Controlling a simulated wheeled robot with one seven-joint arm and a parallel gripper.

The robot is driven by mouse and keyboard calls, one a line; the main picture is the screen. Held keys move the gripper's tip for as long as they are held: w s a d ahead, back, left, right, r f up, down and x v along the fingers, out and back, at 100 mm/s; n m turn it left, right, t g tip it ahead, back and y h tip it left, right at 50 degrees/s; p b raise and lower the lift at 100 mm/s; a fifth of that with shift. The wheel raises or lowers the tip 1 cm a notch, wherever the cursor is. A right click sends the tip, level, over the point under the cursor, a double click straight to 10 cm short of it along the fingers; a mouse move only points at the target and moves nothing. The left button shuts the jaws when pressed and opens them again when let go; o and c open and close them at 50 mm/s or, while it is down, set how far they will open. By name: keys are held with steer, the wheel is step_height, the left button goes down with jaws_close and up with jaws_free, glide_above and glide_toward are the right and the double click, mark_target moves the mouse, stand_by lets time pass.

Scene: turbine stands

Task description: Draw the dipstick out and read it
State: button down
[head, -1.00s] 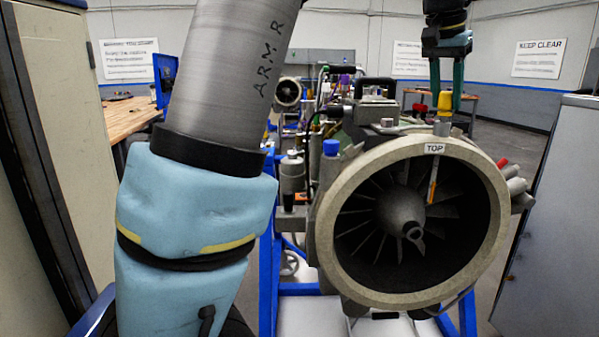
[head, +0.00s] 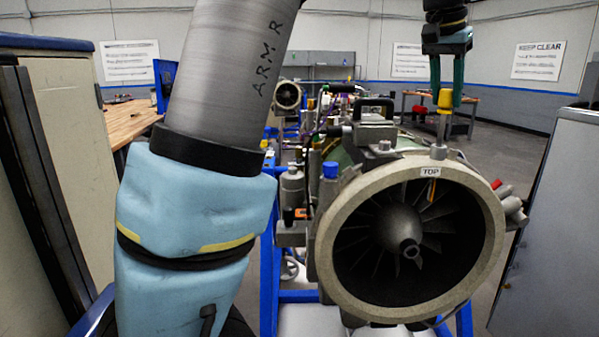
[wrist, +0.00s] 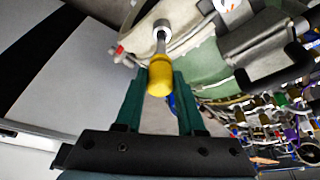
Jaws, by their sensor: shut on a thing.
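The dipstick's yellow handle (head: 444,99) is between the two green fingers of my gripper (head: 446,104), above the engine's top rim. In the wrist view the handle (wrist: 159,78) sits between the fingertips of my gripper (wrist: 159,80), with a grey collar beyond it. A grey stem (head: 439,134) runs down from the handle to the rim of the engine (head: 335,215). A thin orange-yellow strip shows inside the intake, just below the "TOP" label; it lines up with the stem. No reading marks can be made out on it.
A blue cap (head: 330,170) stands left of the intake rim, and red-tipped fittings (head: 497,185) stick out at its right. A grey cabinet (head: 550,230) stands at right and a beige one (head: 72,150) at left. A blue stand carries the engine.

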steer(key=shift+r+p, duration=1)
steer(key=shift+r, duration=0.35)
step_height(320, 180, up, 13)
steer(key=shift+r, duration=0.15)
stand_by(0.8)
stand_by(0.4)
